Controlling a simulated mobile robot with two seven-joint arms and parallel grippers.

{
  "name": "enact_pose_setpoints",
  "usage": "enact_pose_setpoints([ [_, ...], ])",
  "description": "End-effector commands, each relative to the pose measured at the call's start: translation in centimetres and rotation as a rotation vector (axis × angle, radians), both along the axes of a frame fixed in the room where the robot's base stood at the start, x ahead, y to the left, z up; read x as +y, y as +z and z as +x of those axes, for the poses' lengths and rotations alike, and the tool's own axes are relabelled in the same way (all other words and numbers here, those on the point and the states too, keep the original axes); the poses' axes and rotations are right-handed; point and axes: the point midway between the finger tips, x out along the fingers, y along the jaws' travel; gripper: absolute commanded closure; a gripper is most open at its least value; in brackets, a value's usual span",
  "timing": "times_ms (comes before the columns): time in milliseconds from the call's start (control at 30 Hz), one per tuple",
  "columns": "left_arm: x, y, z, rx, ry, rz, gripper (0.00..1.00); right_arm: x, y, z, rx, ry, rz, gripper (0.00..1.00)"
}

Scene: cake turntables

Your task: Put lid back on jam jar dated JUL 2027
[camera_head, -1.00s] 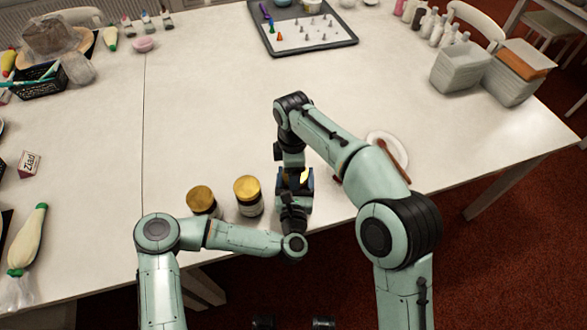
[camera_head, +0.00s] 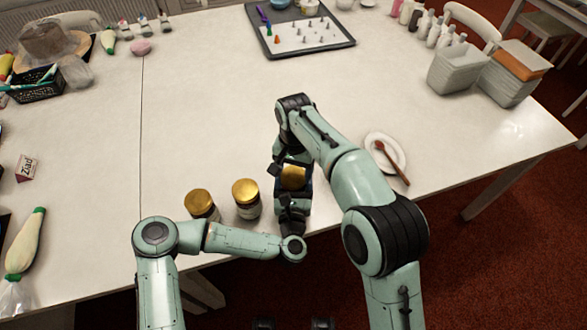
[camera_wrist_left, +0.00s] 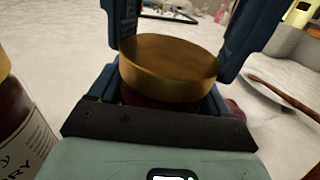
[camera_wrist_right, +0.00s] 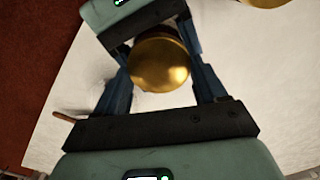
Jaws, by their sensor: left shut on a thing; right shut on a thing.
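A gold lid (camera_head: 293,177) sits between my two grippers near the table's front edge. My right gripper (camera_wrist_right: 160,75) is shut on it, with blue fingers at either side. My left gripper (camera_wrist_left: 175,60) is shut on a jam jar, and the jar's dark red body (camera_wrist_left: 150,98) shows just under the lid in the left wrist view. The lid looks slightly tilted there, and I cannot tell whether it is seated on the rim. The held jar's label is hidden, so its date cannot be read.
Two jars with gold lids, one (camera_head: 200,204) and another (camera_head: 246,198), stand just left of my grippers. A white plate with a brown spoon (camera_head: 392,163) lies to the right. A tray of piping tips (camera_head: 345,42) is at the back. The table's middle is clear.

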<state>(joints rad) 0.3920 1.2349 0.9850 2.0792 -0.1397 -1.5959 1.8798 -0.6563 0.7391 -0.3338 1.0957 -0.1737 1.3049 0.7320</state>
Motion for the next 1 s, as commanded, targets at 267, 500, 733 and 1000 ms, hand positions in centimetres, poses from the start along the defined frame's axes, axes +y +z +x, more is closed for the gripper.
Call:
enact_pose_setpoints([
  [267, 0.0, -0.1, 0.0, 0.002, 0.0, 0.0, 1.0, 0.0, 0.1, 0.0, -0.001, 0.003, 0.001, 0.04],
  [500, 0.0, -0.1, 0.0, 0.002, 0.0, 0.0, 1.0, 0.1, 1.3, 0.1, -0.004, 0.005, 0.002, 0.04],
  [733, 0.0, -0.1, 0.0, 0.002, 0.0, 0.0, 1.0, 0.1, 4.1, 0.0, -0.001, 0.006, 0.001, 0.04],
  [1000, 0.0, -0.1, 0.0, 0.001, 0.0, 0.0, 1.0, 0.0, 4.6, 0.0, 0.0, 0.006, 0.0, 0.04],
])
